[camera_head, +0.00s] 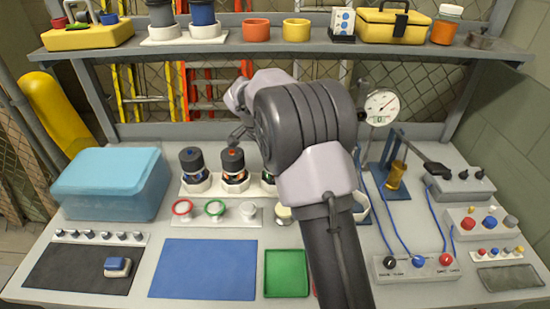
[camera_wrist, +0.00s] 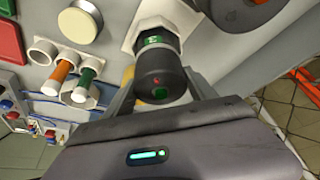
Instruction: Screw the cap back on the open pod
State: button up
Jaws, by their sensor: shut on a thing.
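A dark round cap (camera_wrist: 158,80) with a small red mark shows in the wrist view. My gripper (camera_wrist: 161,88) is shut on it, one finger on each side. The cap is in line with a green-banded pod (camera_wrist: 152,42) in a white nest; I cannot tell if it is fully seated. In the head view my arm hides the gripper, the cap and most of this pod. Left of it in the white rack (camera_head: 208,187), a pod with a blue-dotted dark cap (camera_head: 191,159) and one with a red-dotted dark cap (camera_head: 233,159) stand upright.
A blue bin (camera_head: 112,183) stands at the left. Ringed knobs, a blue mat (camera_head: 204,268) and a green tray (camera_head: 286,273) lie in front. A gauge (camera_head: 381,107) and cabled boxes stand at the right. A shelf (camera_head: 270,46) crosses the back. Orange and green tubes (camera_wrist: 66,68) show near the pod.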

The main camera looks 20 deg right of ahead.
jog(key=m+g+p, duration=0.2)
jog(key=m+p, duration=0.1)
jog(key=m, duration=0.3)
jog(key=shift+m+g+p, duration=1.2)
jog(key=shift+m+p, duration=1.4)
jog(key=shift+f+y, duration=0.1)
jog(key=shift+y, duration=0.2)
jog(key=shift+f+m+p, duration=0.1)
jog(key=shift+m+p, duration=0.25)
jog(key=shift+m, duration=0.15)
jog(key=o, duration=1.3)
jog(key=shift+o, duration=0.2)
